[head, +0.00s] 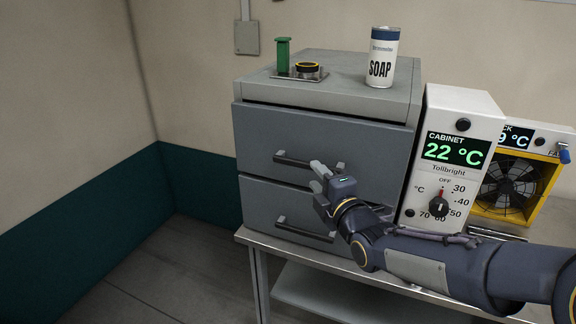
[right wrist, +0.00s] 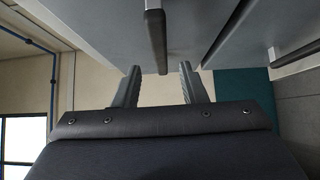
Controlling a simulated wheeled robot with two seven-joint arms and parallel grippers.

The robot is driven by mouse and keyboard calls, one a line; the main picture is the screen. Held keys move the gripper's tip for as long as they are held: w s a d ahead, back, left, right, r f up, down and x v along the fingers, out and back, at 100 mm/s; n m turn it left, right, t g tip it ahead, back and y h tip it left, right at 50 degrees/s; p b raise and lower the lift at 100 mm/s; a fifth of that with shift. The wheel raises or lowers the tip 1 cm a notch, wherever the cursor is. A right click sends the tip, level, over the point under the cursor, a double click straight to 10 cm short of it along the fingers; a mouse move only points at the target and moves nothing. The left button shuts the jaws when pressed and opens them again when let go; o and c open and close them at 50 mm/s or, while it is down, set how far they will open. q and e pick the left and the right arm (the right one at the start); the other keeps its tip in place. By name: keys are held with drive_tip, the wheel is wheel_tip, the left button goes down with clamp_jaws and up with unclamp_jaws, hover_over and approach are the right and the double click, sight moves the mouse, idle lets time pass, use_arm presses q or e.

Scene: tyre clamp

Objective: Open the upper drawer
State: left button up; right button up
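The upper drawer (head: 330,135) is a grey-blue front in a grey cabinet, and it looks shut. Its dark bar handle (head: 292,160) runs across the front; it also shows in the right wrist view (right wrist: 155,38). My right gripper (head: 317,178) is at the right part of this handle, in front of the drawer. In the right wrist view its two fingers (right wrist: 159,72) are apart, with the handle's end lined up between the tips. I cannot tell whether the fingers touch the handle. My left gripper is in neither view.
The lower drawer (head: 265,205), with its own handle (head: 303,230), looks shut. On the cabinet top stand a soap can (head: 382,58), a green object (head: 283,56) and a black-yellow ring (head: 307,68). A temperature controller (head: 455,150) and a yellow-framed fan (head: 510,185) stand to the right.

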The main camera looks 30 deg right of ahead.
sight(308, 167)
drive_tip(key=w, duration=0.2)
drive_tip(key=w+p, duration=0.1)
drive_tip(key=w, duration=0.3)
drive_tip(key=shift+w+d, duration=0.25)
drive_tip(key=shift+d, duration=0.05)
clamp_jaws()
